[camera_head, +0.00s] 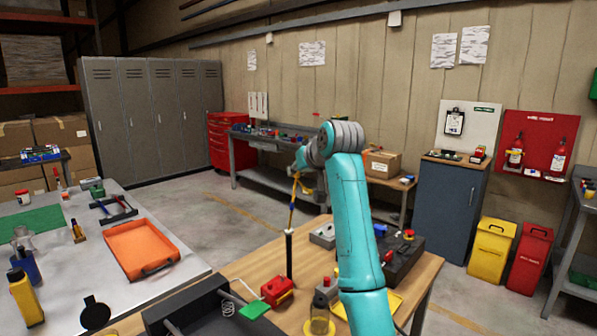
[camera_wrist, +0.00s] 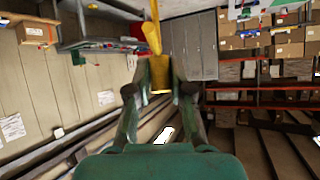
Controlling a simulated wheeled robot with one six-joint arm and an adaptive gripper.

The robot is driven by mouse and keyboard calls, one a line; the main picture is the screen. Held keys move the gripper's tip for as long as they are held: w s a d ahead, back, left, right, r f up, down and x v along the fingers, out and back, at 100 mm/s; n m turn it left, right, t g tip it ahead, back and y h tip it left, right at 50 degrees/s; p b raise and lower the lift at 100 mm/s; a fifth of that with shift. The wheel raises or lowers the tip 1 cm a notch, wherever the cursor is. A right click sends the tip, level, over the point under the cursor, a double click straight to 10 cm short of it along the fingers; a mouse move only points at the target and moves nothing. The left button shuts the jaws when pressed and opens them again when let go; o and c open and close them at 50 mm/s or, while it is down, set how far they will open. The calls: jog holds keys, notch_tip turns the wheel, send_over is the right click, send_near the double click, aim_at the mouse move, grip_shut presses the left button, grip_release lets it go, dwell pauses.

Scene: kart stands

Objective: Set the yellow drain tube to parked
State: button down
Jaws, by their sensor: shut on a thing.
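The yellow drain tube (camera_head: 292,207) rises from the top of a dark upright post (camera_head: 289,255) on the wooden table, leaning slightly right towards its upper end. My gripper (camera_head: 297,178) is at the tube's upper part, at the end of my teal arm. In the wrist view the yellow tube (camera_wrist: 152,38) runs between the two fingers of my gripper (camera_wrist: 160,80), which are shut on it. The finger contact is small in the head view. I cannot make out a parked mark or holder.
The wooden table (camera_head: 252,268) also carries a red block (camera_head: 277,290), a dark tray at the front left and dark equipment to the right of the arm. A grey table with an orange tray (camera_head: 139,248) stands at left. Open floor lies behind.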

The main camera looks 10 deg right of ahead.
jog(key=c, duration=1)
grip_release()
jog(key=shift+c, duration=0.2)
jog(key=shift+s+r, duration=0.1)
jog(key=v, duration=1.1)
jog(key=shift+s+r, duration=0.2)
jog(key=shift+s, duration=0.15)
jog(key=shift+d, duration=0.1)
